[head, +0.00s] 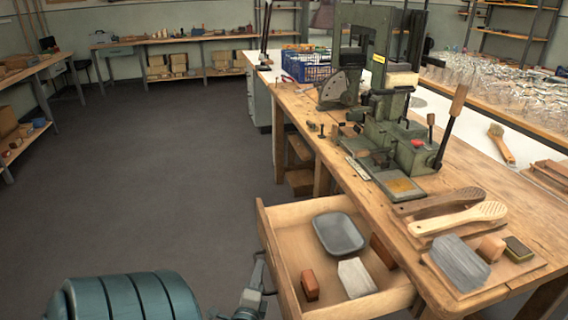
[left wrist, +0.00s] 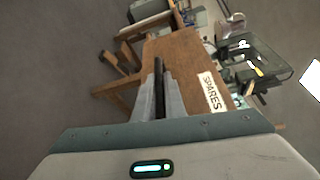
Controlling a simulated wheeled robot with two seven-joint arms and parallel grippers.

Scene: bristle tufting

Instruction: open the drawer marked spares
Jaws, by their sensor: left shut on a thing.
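The wooden drawer (head: 277,252) stands pulled out from the workbench, its inside open to view. Its front carries a white label reading SPARES (left wrist: 212,92) in the left wrist view. My left gripper (head: 262,270) is at the outer side of the drawer front. In the left wrist view its fingers (left wrist: 159,88) are shut on a dark, narrow handle in front of the wooden drawer front (left wrist: 180,62). The fingers hide most of the handle. My right gripper is in neither view.
The drawer holds a grey tray (head: 338,234), a reddish block (head: 310,286), a pale block (head: 357,278) and a brown block (head: 383,250). A green machine (head: 392,130) and brush bodies (head: 458,217) stand on the workbench (head: 480,170). The floor (head: 150,170) left of the drawer is clear.

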